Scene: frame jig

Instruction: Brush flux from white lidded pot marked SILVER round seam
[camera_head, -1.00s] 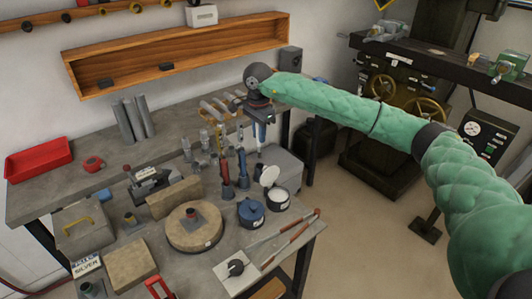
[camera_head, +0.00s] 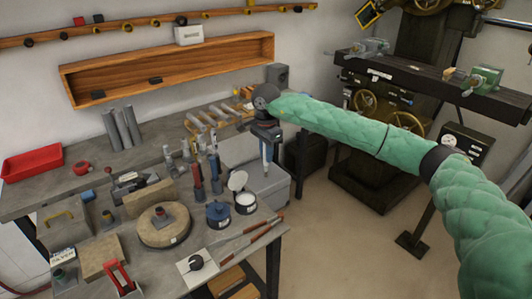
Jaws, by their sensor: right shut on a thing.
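My right gripper (camera_head: 266,138) is shut on a slim, pale, brush-like tool (camera_head: 267,152) that hangs tip down. It is above and to the right of the open white pot (camera_head: 246,207), apart from it. The pot's white lid (camera_head: 237,181) stands raised behind its mouth; any marking on the pot is too small to read. A card reading SILVER (camera_head: 63,256) stands at the bench's front left. A round tan block (camera_head: 160,232) carries a small grey and reddish fitting (camera_head: 157,215); its seam is too small to make out. My left gripper is not in view.
A blue lidded pot (camera_head: 218,215) stands just left of the white pot. Upright tools (camera_head: 197,180) crowd behind it. Long-handled red tongs (camera_head: 250,233) lie along the bench's right edge. A grey box (camera_head: 268,188) sits right of the pots.

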